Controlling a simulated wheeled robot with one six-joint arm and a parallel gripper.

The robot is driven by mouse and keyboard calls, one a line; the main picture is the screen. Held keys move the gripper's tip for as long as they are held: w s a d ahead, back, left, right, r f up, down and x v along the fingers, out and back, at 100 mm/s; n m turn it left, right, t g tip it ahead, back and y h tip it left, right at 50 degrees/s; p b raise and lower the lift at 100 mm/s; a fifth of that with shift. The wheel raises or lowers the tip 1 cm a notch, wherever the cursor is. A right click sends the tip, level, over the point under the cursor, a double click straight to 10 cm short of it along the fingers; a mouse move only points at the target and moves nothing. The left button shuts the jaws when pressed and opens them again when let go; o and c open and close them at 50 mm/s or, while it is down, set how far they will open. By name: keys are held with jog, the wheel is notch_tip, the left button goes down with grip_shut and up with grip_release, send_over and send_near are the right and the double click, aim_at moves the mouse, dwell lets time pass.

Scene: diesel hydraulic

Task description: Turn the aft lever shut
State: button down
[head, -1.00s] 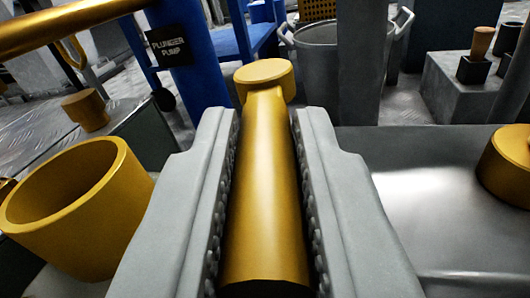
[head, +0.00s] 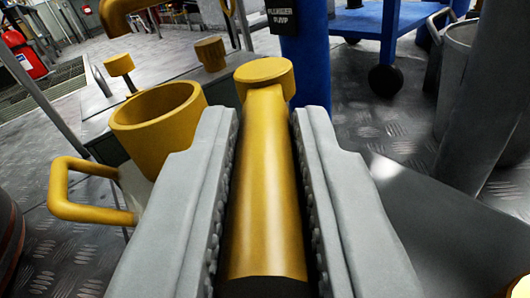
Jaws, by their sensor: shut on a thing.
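A thick yellow lever bar with a rounded knob end (head: 264,190) runs lengthwise between the fingers of my gripper (head: 264,125) in the head view. The two grey fingers press along both sides of it, and its knob sticks out past the fingertips.
A yellow open cup (head: 155,125) and a yellow looped handle (head: 85,190) stand left of the fingers. A blue post (head: 303,65) with a black "plunger pump" sign (head: 285,20) stands ahead. A grey bucket (head: 455,70) and grey post (head: 487,100) are at right. Patterned metal floor (head: 400,135) shows between.

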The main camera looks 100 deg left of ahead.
jog(key=shift+w, duration=0.1)
dwell(0.4)
jog(key=c, duration=1.3)
grip_release()
jog(key=shift+c, duration=0.2)
jog(key=d, duration=1.7)
jog(key=shift+d, duration=0.2)
